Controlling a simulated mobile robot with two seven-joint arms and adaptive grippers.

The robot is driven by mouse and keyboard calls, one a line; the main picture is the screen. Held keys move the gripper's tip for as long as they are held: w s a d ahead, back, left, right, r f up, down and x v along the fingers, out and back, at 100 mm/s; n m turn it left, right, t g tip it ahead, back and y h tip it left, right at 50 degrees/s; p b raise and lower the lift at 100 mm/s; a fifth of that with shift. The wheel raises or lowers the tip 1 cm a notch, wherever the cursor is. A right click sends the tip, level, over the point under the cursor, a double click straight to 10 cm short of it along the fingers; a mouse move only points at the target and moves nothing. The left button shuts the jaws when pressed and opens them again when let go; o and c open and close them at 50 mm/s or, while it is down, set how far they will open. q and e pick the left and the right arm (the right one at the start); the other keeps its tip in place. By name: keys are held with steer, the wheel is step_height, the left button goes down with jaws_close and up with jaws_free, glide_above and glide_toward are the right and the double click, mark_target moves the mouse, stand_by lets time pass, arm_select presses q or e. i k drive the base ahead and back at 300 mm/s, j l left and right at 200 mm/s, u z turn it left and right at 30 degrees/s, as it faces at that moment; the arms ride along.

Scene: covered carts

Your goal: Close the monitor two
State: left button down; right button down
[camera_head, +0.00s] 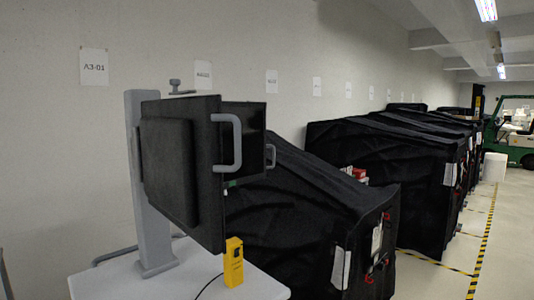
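A black flat panel, seen edge-on from behind, with a light grey handle (230,142) on its near edge, is a monitor (210,175) mounted on a grey upright column (148,190). Behind it is a second dark screen (246,135) with a smaller handle (270,157) at its right edge. The two panels stand apart at an angle, like an opened pair. Which of them is monitor two I cannot tell. Neither of my grippers is in view.
The column stands on a white cart top (200,277), with a yellow box-shaped device (233,262) and its cable near the front. Black-covered carts (300,215) line the wall to the right. Yellow-black floor tape (482,250) marks an open aisle, with a green forklift (517,140) far back.

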mark_target(252, 116)
steer(key=i+l+u, duration=0.15)
steer(key=i+l, duration=0.15)
steer(key=i+l+u, duration=0.1)
steer(key=i+l, duration=0.25)
steer(key=i+l+u, duration=0.15)
steer(key=l, duration=0.3)
steer(key=i+l+u, duration=0.1)
steer(key=i+l, duration=0.3)
steer(key=i+l+u, duration=0.15)
steer(key=l, duration=0.35)
steer(key=i, duration=0.05)
